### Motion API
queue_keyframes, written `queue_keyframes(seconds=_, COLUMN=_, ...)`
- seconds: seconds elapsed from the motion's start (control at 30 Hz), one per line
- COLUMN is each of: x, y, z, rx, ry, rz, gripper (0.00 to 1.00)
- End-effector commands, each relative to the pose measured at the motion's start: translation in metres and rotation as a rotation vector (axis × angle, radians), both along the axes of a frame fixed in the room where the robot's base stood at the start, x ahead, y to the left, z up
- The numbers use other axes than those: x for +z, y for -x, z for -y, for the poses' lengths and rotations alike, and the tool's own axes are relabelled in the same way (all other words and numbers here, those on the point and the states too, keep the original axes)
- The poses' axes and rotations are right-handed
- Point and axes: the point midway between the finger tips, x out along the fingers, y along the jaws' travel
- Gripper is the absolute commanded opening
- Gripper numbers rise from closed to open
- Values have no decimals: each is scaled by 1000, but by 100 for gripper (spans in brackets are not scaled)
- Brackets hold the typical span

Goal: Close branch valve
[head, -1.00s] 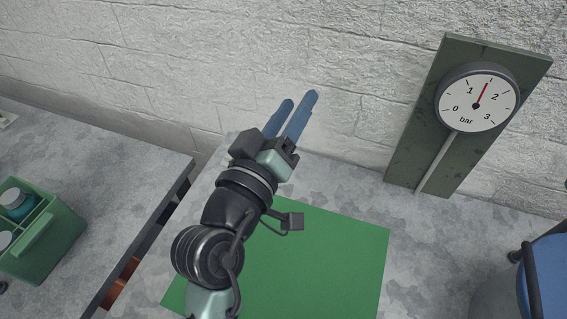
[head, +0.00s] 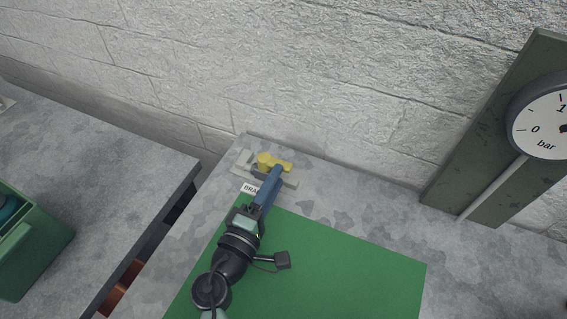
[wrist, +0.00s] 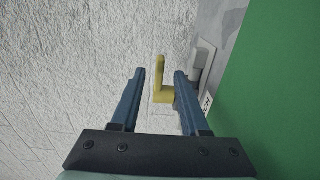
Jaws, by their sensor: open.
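The branch valve's yellow handle (head: 265,159) sits on a grey pipe body (head: 291,183) at the back edge of the bench, by a white label (head: 250,188) starting "BRA". My gripper (head: 277,172) reaches to the valve, its blue fingers hiding part of it. In the wrist view my gripper (wrist: 160,74) is open, and the yellow handle (wrist: 160,82) shows in the gap between the fingers, appearing clear of both. I cannot tell whether the fingertips reach past the handle. The grey pipe (wrist: 201,60) shows beyond the right finger.
A green mat (head: 340,262) covers the bench front. A pressure gauge (head: 545,125) on a dark board stands at right, cut off by the frame. A green crate (head: 35,250) stands on the left bench (head: 100,165), across a gap. The white block wall (head: 320,80) is close behind.

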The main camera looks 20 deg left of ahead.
Motion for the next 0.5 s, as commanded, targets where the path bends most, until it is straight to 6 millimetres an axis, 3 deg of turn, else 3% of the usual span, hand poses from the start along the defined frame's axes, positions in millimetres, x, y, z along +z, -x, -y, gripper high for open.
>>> queue_keyframes(seconds=0.2, x=0, y=-35, z=1, rx=-1, ry=-1, rz=1, gripper=45)
queue_keyframes(seconds=0.5, x=0, y=-47, z=1, rx=1, ry=-1, rz=0, gripper=45)
